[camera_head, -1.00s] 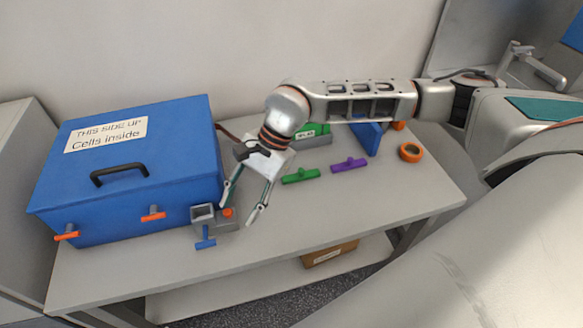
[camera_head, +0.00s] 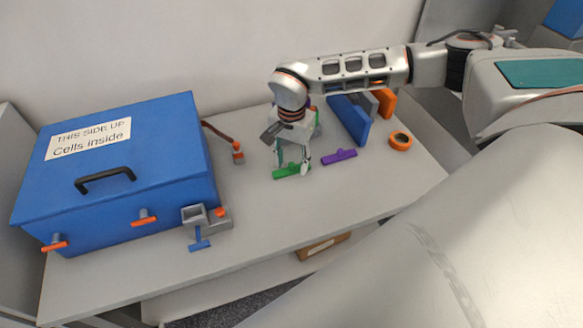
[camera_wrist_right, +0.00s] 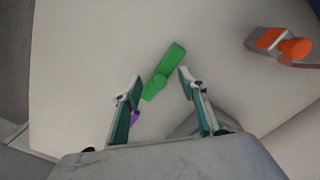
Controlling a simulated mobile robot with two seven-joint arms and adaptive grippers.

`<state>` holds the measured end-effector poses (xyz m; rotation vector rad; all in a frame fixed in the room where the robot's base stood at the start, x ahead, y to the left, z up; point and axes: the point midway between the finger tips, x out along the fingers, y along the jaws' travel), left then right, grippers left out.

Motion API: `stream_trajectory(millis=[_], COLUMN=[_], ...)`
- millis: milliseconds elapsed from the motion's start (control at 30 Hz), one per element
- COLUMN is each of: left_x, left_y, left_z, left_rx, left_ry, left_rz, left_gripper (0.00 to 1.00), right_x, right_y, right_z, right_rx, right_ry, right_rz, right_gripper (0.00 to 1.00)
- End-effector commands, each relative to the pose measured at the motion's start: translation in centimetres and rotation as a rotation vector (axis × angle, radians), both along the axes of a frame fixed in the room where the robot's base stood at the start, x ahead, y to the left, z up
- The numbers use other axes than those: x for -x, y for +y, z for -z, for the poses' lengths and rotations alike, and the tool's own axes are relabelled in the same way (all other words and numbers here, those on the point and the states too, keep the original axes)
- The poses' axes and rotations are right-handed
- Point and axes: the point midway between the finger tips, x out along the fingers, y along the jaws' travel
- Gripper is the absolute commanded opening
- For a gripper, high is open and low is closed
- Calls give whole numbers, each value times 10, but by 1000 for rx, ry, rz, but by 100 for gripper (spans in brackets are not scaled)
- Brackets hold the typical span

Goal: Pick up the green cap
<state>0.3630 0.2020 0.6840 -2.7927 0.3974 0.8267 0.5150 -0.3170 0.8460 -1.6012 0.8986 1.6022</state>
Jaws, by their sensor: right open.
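The green cap (camera_head: 286,171) lies on the table, a T-shaped piece right of the blue box. My right gripper (camera_head: 292,168) is above it, pointing down and open, and partly covers it in the head view. In the right wrist view the green cap (camera_wrist_right: 164,72) lies between and just beyond the two fingertips of my right gripper (camera_wrist_right: 160,76). Nothing is held between the fingers. My left gripper does not show.
A purple cap (camera_head: 340,156) lies just right of the green one. The blue box (camera_head: 120,170) fills the table's left. A grey block with a blue T-piece (camera_head: 199,239) stands near the front edge. An orange ring (camera_head: 400,141) and blue and orange panels are at the right.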

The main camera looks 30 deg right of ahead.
Motion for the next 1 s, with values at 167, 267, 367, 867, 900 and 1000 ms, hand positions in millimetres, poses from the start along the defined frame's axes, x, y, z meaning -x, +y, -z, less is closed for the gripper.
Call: stream_trajectory(millis=[167,267,367,867,900,1000], left_x=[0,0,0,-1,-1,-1], left_y=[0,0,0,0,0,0], left_z=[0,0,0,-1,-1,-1], left_rx=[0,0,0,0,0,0], left_ry=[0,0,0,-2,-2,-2], left_rz=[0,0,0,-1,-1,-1], left_gripper=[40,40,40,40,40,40], right_x=[0,-1,0,0,-1,-1], right_y=[0,0,0,0,0,0], right_z=[12,13,12,12,11,7], right_rx=[0,0,0,-1,-1,-2], right_ry=[-1,-2,-2,-2,-2,-3], right_rz=[0,0,0,0,0,0], right_gripper=[42,42,42,4,4,4])
